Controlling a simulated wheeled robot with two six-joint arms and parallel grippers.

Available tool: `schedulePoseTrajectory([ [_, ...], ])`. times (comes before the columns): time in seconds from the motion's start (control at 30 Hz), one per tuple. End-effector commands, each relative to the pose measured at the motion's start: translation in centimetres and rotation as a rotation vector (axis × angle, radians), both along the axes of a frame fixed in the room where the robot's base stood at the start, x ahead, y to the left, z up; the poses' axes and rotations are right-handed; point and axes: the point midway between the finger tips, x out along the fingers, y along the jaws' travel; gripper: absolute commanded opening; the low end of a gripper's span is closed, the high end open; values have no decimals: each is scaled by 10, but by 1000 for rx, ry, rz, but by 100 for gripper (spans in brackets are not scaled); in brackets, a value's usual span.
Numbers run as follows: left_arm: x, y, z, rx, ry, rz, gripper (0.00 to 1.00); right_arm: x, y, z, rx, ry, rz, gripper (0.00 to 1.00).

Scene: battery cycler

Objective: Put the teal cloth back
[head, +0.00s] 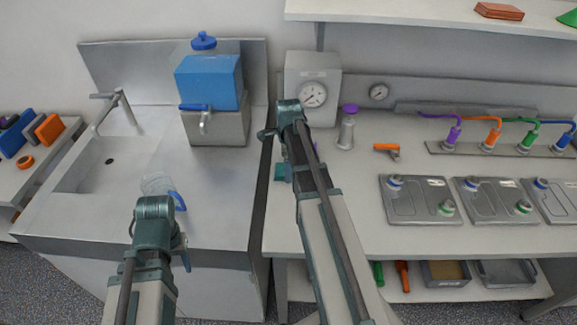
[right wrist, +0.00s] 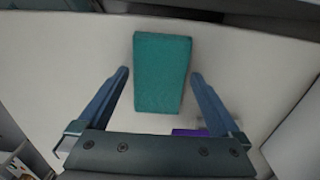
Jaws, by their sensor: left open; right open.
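The teal cloth (right wrist: 162,75) is a folded rectangular block on the pale bench top in the right wrist view. My right gripper (right wrist: 160,74) is open, with one finger on each side of the cloth and a gap to each. In the head view a small part of the cloth (head: 279,172) shows beside my right wrist, near the bench's left edge; the right fingers are mostly hidden there. My left gripper (head: 183,232) is open over the front of the sink counter, near a clear jug (head: 157,184).
A blue-topped tank (head: 208,82) stands on the sink counter (head: 200,215). A gauge box (head: 312,75), a purple-capped bottle (head: 347,128) and an orange-handled tool (head: 387,149) are on the bench. Grey trays (head: 420,199) fill its right side. A gap separates counter and bench.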

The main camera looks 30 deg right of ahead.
Motion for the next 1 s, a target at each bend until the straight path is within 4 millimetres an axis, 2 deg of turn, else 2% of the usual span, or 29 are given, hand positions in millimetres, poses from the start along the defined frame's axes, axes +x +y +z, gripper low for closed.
schedulePoseTrajectory([
  [0.27, 0, 0, 33, 0, 0, 0, 50, 0, 0, 33, 0, 0, 0, 100],
  [0.7, 0, 0, 102, 0, 0, -2, 50, 0, 0, 102, 0, 0, 0, 100],
  [0.83, 0, 0, 115, 0, 0, -2, 50, 0, 0, 115, 0, 0, 0, 100],
  [1.0, 0, 0, 120, 0, 0, -3, 50, 0, 0, 120, 0, 0, 0, 100],
])
